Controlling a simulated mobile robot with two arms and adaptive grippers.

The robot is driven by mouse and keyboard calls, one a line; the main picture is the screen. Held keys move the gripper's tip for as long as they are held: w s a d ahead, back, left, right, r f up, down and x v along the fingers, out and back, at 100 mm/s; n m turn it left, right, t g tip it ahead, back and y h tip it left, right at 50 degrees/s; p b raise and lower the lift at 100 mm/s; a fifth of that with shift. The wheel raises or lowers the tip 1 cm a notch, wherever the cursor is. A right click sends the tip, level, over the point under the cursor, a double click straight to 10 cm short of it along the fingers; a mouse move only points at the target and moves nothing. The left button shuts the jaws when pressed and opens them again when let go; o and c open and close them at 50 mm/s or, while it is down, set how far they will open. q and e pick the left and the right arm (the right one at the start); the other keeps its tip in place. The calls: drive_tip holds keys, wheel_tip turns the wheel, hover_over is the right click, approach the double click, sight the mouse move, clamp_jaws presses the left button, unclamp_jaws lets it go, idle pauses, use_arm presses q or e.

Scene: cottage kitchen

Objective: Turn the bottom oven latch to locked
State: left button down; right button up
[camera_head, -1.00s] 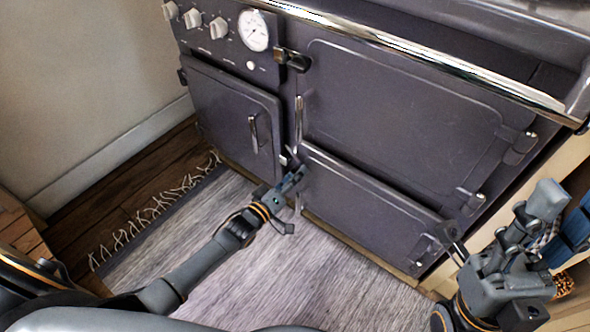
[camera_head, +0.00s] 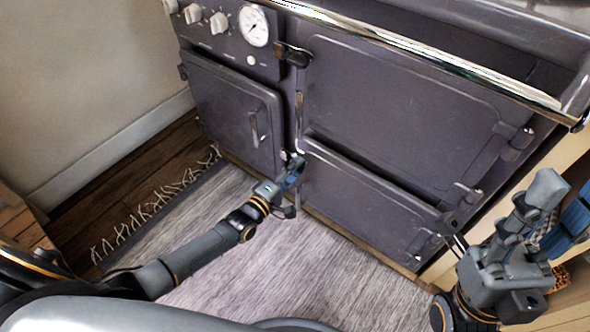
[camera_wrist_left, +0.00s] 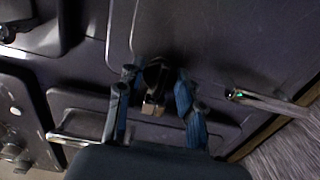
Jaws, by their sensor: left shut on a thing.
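The bottom oven door (camera_head: 360,205) is closed, low on the front of the dark grey range. Its latch is mostly hidden behind my left gripper (camera_head: 292,172) in the head view, at the door's upper left corner. In the left wrist view, the latch (camera_wrist_left: 153,103) shows as a dark knob with a pale metal end between the blue fingers of my left gripper (camera_wrist_left: 156,88). The left gripper is shut on the latch. The exact angle of the latch is hard to tell. My right gripper (camera_head: 566,230) is at the lower right, away from the latch, its fingers partly cut off.
The larger upper oven door (camera_head: 405,110) has its own latch (camera_head: 292,54) at its top left. A smaller door (camera_head: 235,110) is at the left. A chrome rail (camera_head: 430,58) runs along the range's top front. A grey fringed rug (camera_head: 220,260) covers the floor.

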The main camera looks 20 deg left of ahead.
use_arm(q)
drive_tip(key=shift+a, duration=0.1)
idle(0.4)
drive_tip(key=c, duration=0.9)
unclamp_jaws()
drive_tip(key=shift+o, duration=0.2)
drive_tip(key=v, duration=1.2)
drive_tip(key=shift+r, duration=0.1)
